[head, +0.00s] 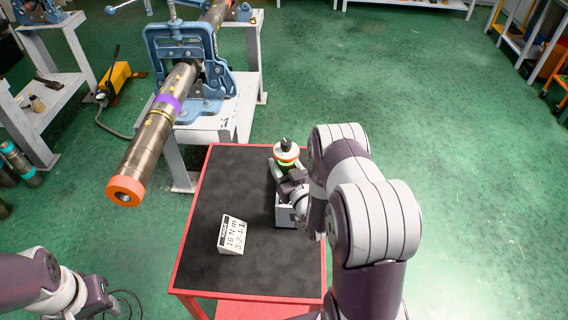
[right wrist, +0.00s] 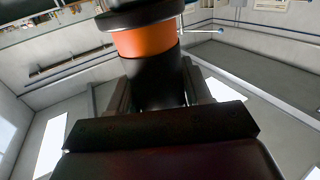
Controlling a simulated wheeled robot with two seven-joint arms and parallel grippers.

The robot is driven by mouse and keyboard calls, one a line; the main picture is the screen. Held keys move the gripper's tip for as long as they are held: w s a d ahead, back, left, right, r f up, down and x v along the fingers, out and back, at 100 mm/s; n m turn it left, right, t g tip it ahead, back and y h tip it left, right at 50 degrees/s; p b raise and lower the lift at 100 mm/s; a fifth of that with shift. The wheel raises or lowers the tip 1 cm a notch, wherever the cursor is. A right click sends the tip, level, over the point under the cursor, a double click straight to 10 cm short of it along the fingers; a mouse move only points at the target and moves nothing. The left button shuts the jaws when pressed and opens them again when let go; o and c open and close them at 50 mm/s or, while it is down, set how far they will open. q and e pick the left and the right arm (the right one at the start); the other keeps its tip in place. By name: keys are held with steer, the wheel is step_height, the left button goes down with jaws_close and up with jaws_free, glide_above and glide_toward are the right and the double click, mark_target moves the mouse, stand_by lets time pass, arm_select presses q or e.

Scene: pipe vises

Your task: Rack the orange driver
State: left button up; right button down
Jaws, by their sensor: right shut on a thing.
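The orange driver (head: 287,161) stands about upright near the far right of the black-topped table, with a dark tip, a pale disc and an orange band with green under it. In the right wrist view its orange band (right wrist: 146,42) and black body fill the middle. My right gripper (head: 289,187) is shut on the driver's black body, below the orange band. A grey rack-like block (head: 285,215) shows beside and below the gripper, partly hidden by my right arm. I cannot tell whether the driver rests in it. My left gripper (head: 98,297) is low at the left, its fingers unclear.
A red-edged table (head: 205,165) carries a white sign (head: 233,235) reading 16 N m and 3-2-4-1. A blue vise (head: 190,65) holds a long pipe (head: 150,140) with an orange end, jutting out left of the table. The table's left and front are mostly clear.

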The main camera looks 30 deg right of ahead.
steer(key=shift+f+b, duration=3.25)
steer(key=shift+f, duration=0.15)
stand_by(2.6)
steer(key=shift+c, duration=2.1)
jaws_free()
steer(key=shift+s+f, duration=0.1)
steer(key=shift+f, duration=0.05)
steer(key=s+a+b, duration=0.1)
steer(key=s+b, duration=0.1)
steer(key=s, duration=1)
steer(key=shift+s, duration=0.25)
